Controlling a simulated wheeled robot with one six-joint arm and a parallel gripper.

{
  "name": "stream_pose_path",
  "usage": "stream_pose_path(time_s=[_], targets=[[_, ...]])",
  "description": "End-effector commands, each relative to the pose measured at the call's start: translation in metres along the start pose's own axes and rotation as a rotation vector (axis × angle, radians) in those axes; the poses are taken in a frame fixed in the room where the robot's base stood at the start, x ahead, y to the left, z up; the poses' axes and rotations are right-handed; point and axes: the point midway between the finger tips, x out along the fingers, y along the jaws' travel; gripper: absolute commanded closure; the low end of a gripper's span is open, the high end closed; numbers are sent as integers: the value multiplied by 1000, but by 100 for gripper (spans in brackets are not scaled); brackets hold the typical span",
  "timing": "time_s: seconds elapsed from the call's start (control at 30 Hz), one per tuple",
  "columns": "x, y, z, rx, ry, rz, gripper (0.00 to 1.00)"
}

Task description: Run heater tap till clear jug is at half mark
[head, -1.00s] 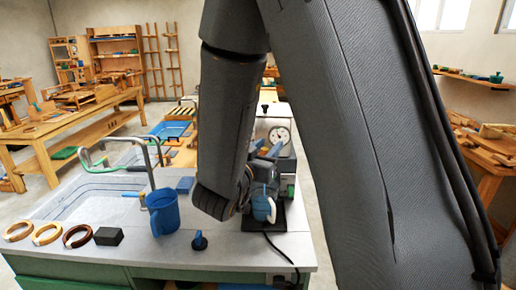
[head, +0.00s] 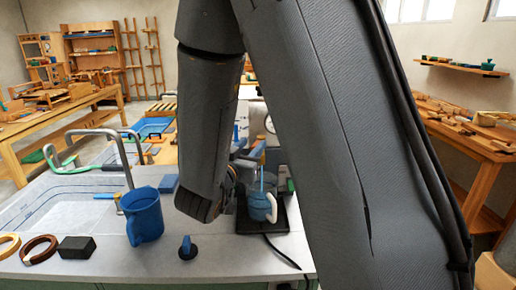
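A clear jug (head: 259,206) with a white handle and bluish contents stands on a black base (head: 283,222) at the middle of the counter. The exact level and any half mark are too small to read. My arm comes down in front of the heater, of which part of a round dial (head: 269,124) shows. My gripper (head: 249,160) is behind and beside the jug, near the heater front, mostly hidden by my own arm. Its blue fingers are too small and covered to tell open from shut. The heater tap is hidden.
A brown ring (head: 39,249) and black block (head: 76,247) lie near the front. A black cable runs to the front edge.

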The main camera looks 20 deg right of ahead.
Motion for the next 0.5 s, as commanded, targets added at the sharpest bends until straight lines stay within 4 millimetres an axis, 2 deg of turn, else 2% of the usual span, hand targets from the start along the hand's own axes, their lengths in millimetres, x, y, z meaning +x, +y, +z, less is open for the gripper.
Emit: stream_pose_path(time_s=[0.03,0.1,0.27,0.5], targets=[[2,-2,8,0,0,0,64],[3,-2,13,0,0,1,64],[8,-2,15,0,0,3,64],[40,0,14,0,0,6,64]])
